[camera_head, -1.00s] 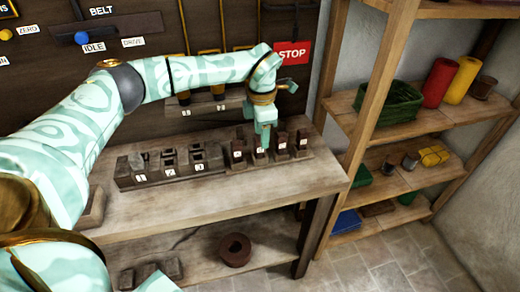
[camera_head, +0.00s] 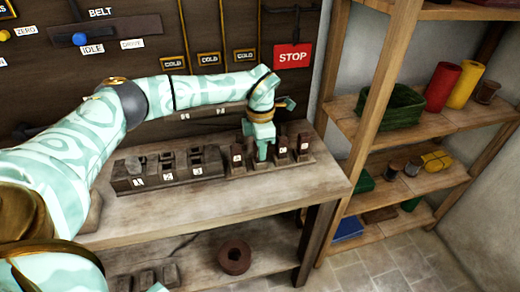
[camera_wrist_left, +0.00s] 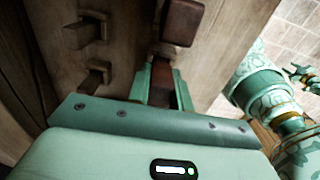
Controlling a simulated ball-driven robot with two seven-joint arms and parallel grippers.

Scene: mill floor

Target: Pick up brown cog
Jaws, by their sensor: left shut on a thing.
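My left gripper (camera_head: 262,154) is low over the bench, at the row of upright brown wooden pieces in the right-hand rack. In the left wrist view its fingers (camera_wrist_left: 161,88) are shut on a narrow brown wooden piece (camera_wrist_left: 160,76), which I take for the brown cog. The fingers hide most of it, and I cannot tell whether it is clear of the rack. Other brown pieces stand beside it: one (camera_head: 237,156) to the left, and two (camera_head: 282,149) (camera_head: 303,146) to the right. My right arm shows partly in the left wrist view; its gripper is too unclear to judge.
A rack with slots numbered 1 to 3 (camera_head: 140,183) stands left on the bench (camera_head: 200,210). The bench front is clear. A shelf unit (camera_head: 375,85) stands at the right; a red STOP sign (camera_head: 293,56) is on the panel.

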